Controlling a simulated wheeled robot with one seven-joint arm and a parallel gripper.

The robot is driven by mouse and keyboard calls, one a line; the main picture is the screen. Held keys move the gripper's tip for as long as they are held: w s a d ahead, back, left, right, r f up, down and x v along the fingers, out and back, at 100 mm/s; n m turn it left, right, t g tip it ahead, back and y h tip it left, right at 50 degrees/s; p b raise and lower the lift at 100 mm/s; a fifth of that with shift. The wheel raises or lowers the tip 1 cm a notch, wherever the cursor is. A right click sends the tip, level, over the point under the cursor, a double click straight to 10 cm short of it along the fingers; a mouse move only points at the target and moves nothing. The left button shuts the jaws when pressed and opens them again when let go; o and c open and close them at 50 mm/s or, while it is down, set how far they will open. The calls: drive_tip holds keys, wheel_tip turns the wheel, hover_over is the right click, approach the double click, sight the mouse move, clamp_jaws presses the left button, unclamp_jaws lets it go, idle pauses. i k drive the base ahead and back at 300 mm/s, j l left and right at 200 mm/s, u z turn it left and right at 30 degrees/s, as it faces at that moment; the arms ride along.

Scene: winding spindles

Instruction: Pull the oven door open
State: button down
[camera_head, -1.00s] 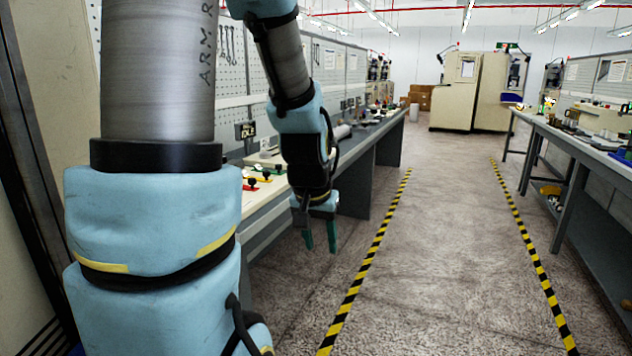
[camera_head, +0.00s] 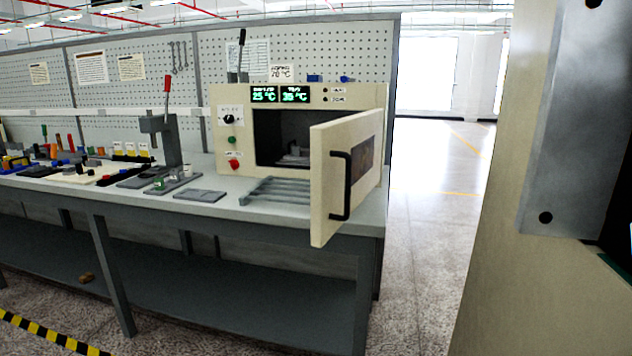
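The oven (camera_head: 226,154) is a cream box at the right end of the workbench, with a dark chamber (camera_head: 272,140) and green displays on its front. The oven door (camera_head: 331,215) stands wide open, swung out from the right side of the oven toward the bench's front edge. Its black handle (camera_head: 347,186) is on the face turned to the right. A small greyish thing shows inside the chamber, too dark to make out. My gripper is not in view, and nothing is seen touching the door or handle.
The grey bench (camera_head: 130,197) carries a slatted rack (camera_head: 275,193) before the oven, a flat grey plate (camera_head: 200,195) and a red-handled lever press (camera_head: 160,135). A beige panel with a grey metal plate (camera_head: 570,120) fills the near right. Clear floor (camera_head: 420,230) lies between bench and panel.

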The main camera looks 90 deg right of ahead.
sight(346, 152)
drive_tip(key=j+z, duration=0.1)
drive_tip(key=z, duration=0.3)
drive_tip(key=k+z, duration=0.15)
drive_tip(key=z, duration=0.25)
drive_tip(key=k+j+z, duration=0.1)
drive_tip(key=z, duration=0.3)
drive_tip(key=k+z, duration=0.1)
drive_tip(key=z, duration=0.3)
